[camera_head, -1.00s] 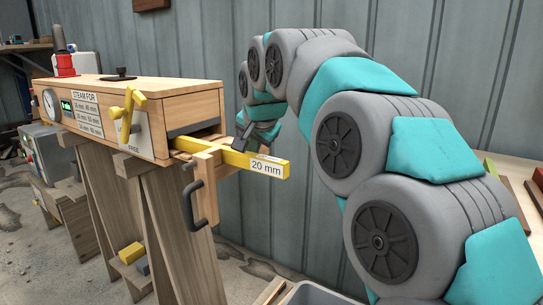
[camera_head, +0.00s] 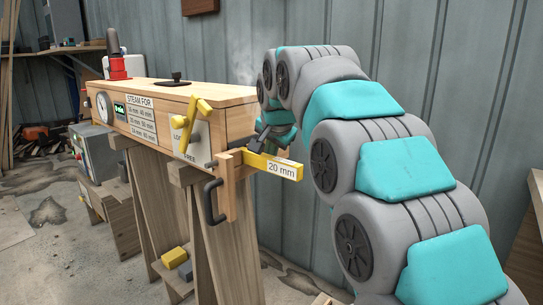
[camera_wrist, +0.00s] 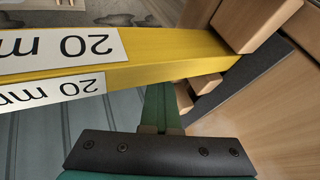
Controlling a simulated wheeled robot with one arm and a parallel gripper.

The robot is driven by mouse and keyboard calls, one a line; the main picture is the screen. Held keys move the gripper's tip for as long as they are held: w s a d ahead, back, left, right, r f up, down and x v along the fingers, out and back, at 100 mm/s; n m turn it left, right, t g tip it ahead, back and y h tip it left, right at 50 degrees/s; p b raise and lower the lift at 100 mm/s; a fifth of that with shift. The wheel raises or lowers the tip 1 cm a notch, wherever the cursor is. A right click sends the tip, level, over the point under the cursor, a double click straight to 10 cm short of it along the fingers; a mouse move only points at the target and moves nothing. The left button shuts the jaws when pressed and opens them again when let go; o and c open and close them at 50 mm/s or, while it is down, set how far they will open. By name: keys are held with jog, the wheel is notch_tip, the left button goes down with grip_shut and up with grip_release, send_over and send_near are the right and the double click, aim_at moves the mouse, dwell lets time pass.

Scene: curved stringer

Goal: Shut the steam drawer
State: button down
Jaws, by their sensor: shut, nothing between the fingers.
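The steam drawer's wooden front (camera_head: 232,180) has a black handle (camera_head: 211,201) and sits at the near end of the steam box (camera_head: 190,93). A yellow bar (camera_head: 272,165) marked 20 mm sticks out from the drawer front to the right. It also crosses the wrist view (camera_wrist: 170,50), beside a wooden block (camera_wrist: 255,20). My gripper (camera_head: 262,140) is shut and empty at the drawer front, just above and behind the bar. Whether it touches the wood I cannot tell.
A yellow lever (camera_head: 188,124) stands on a plate at the box's near side. A gauge (camera_head: 104,107) is on its long side. Wooden trestle legs (camera_head: 165,220) hold the box up. A corrugated wall (camera_head: 300,215) stands close behind my arm.

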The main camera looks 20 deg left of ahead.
jog(key=shift+a+r, duration=0.1)
jog(key=shift+r, duration=0.05)
jog(key=s+d+r+b, duration=0.2)
jog(key=s+d+r, duration=0.4)
jog(key=d+r, duration=0.15)
jog(key=s+d+f+g+h, duration=0.1)
jog(key=s+d+f, duration=0.3)
jog(key=d+f, duration=0.25)
jog(key=s+d+f+n+g+h, duration=0.1)
jog(key=s+d+f+g, duration=0.1)
jog(key=s+d+f, duration=0.35)
jog(key=s+d+f+g+h, duration=0.1)
jog(key=s+d+f, duration=0.2)
jog(key=d+f, duration=0.55)
jog(key=s+d+f+g, duration=0.1)
jog(key=s+d+f, duration=0.2)
jog(key=s+f, duration=0.2)
jog(key=s+d+f+n+g, duration=0.1)
jog(key=s+d+f, duration=0.3)
jog(key=s, duration=0.6)
jog(key=s+d+f+g, duration=0.2)
jog(key=s+d+f, duration=0.2)
jog(key=s+f, duration=0.2)
jog(key=shift+s+f+n+h, duration=0.2)
jog(key=shift+s+n+h, duration=0.2)
jog(key=shift+s, duration=0.55)
